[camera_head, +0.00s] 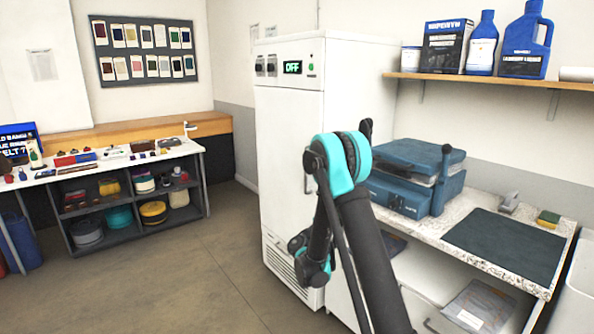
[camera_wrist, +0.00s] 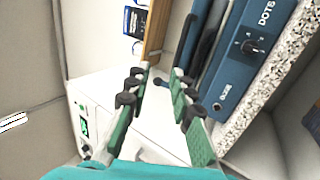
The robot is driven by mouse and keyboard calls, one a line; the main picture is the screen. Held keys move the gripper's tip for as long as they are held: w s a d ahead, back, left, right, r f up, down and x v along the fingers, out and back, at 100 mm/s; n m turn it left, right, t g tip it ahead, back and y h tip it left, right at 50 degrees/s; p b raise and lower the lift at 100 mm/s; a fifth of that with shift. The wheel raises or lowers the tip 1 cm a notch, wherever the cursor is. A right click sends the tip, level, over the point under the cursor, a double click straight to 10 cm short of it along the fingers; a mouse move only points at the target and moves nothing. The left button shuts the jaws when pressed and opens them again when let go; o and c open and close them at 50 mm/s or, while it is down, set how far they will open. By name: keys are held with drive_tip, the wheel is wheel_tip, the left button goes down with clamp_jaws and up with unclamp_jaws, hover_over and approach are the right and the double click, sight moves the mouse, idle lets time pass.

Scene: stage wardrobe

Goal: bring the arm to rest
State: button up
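My gripper (camera_wrist: 162,72) shows in the wrist view with its two green-padded fingers apart and nothing between them. The white cabinet and the wooden shelf lie beyond the fingers, and the blue machine is to their right. In the head view my arm (camera_head: 365,240), black with teal joints, stands in front of the white cabinet (camera_head: 290,140) and the counter. I cannot make out the fingers in the head view.
The blue machine (camera_head: 385,193) sits on the speckled counter (camera_head: 405,228), close to my arm's right. A dark mat (camera_head: 505,243) lies on the counter. A shelf (camera_head: 490,82) with bottles hangs above. Open floor (camera_head: 190,270) lies to the left, before a low rack (camera_head: 75,246).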

drive_tip(key=s+d+f+m+g+y, duration=0.25)
drive_tip(key=s+d+g, duration=0.2)
drive_tip(key=d, duration=0.45)
drive_tip(key=s+d+f+m+g+y, duration=0.2)
drive_tip(key=s+d+f+g+y, duration=0.3)
drive_tip(key=s, duration=0.4)
drive_tip(key=s+a+f+m+y, duration=0.1)
drive_tip(key=s+a+f+y, duration=0.4)
drive_tip(key=s, duration=0.5)
drive_tip(key=s+a+f+m+y, duration=0.2)
drive_tip(key=s+a+f+y, duration=0.3)
drive_tip(key=s, duration=0.5)
drive_tip(key=a+g+y, duration=0.1)
drive_tip(key=a+y, duration=0.1)
drive_tip(key=a, duration=0.1)
drive_tip(key=shift+s, duration=0.4)
drive_tip(key=shift+a, duration=0.1)
